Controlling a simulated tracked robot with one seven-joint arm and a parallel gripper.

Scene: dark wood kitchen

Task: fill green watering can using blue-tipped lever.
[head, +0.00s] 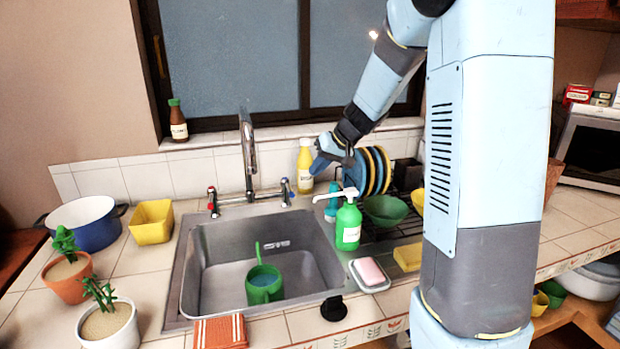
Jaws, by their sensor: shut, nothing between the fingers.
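The green watering can (264,287) stands upright in the metal sink, toward its front; its inside looks bluish, and I cannot tell whether that is water. The faucet (248,160) rises behind the sink, with no clear stream visible. The blue-tipped lever (286,190) is on the faucet's right side, and the red-tipped lever (212,200) is on its left. My gripper (328,162) is shut and empty, in front of the yellow bottle and to the upper right of the blue-tipped lever, apart from it.
A green soap dispenser (348,222), a yellow bottle (305,168) and a rack of plates (375,170) crowd the right of the sink (222,240). A soap dish (370,275) lies at the front right. A blue pot (88,222), yellow container and plants stand left.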

